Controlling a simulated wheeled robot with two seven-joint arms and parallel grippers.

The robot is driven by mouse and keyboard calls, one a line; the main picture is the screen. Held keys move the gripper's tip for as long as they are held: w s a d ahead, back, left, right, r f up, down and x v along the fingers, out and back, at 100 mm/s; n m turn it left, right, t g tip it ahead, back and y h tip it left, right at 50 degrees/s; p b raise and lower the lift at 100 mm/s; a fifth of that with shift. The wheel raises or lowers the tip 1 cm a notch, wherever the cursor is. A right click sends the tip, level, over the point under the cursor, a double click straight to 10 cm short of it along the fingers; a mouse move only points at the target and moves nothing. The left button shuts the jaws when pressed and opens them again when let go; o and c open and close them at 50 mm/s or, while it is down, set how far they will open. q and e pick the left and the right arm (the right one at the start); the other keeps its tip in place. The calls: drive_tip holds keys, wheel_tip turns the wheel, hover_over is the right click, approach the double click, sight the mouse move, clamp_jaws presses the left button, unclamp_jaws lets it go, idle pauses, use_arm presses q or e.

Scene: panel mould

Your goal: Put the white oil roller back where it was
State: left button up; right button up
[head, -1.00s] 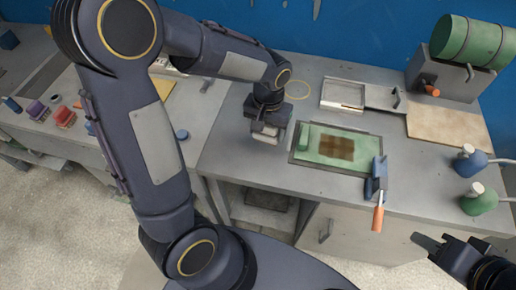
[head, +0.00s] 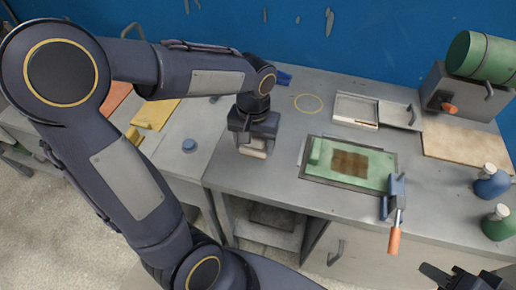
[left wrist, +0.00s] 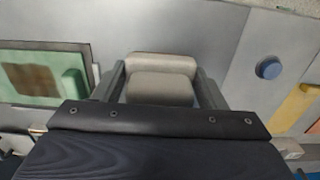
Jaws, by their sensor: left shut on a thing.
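The white oil roller (left wrist: 160,78) is a pale, rounded piece between the fingers of my left gripper (left wrist: 160,92) in the left wrist view. In the head view the roller (head: 255,149) shows below my left gripper (head: 254,138), over the left part of the grey worktop. The gripper is shut on it; I cannot tell whether the roller touches the worktop. A yellow ring outline (head: 308,95) lies on the worktop behind and to the right. My right gripper (head: 436,274) is partly in view at the lower right, with its jaw state unclear.
A green panel (head: 376,168) with a brown patch lies right of the roller. A blue tool with an orange handle (head: 394,240) overlaps its right edge. A pale tray (head: 355,109) stands behind. Blue (head: 490,184) and green (head: 499,224) bottles stand at right.

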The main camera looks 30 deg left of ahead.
use_arm(q)
drive_tip(key=w+f, duration=0.1)
drive_tip(key=f, duration=0.1)
drive_tip(key=w+a+f, duration=0.1)
drive_tip(key=w+f, duration=0.1)
drive_tip(key=shift+w+f, duration=0.1)
drive_tip(key=shift+f, duration=0.05)
drive_tip(key=shift+w+f, duration=0.15)
drive_tip(key=shift+f, duration=0.75)
drive_tip(key=shift+w+f, duration=0.1)
drive_tip(key=shift+f, duration=0.8)
drive_tip(key=shift+f, duration=0.2)
drive_tip(key=o, duration=1)
drive_tip(key=shift+c, duration=0.2)
drive_tip(key=shift+r, duration=0.1)
wheel_tip(320, 180, up, 12)
drive_tip(key=s+d+r+t+h, duration=0.1)
drive_tip(key=s+d+t+h, duration=0.1)
drive_tip(key=s, duration=0.6)
drive_tip(key=s+d+m+t+h, duration=0.1)
drive_tip(key=s+d+t, duration=0.1)
drive_tip(key=s, duration=0.7)
drive_tip(key=shift+r+t+h, duration=0.4)
drive_tip(key=shift+t, duration=0.4)
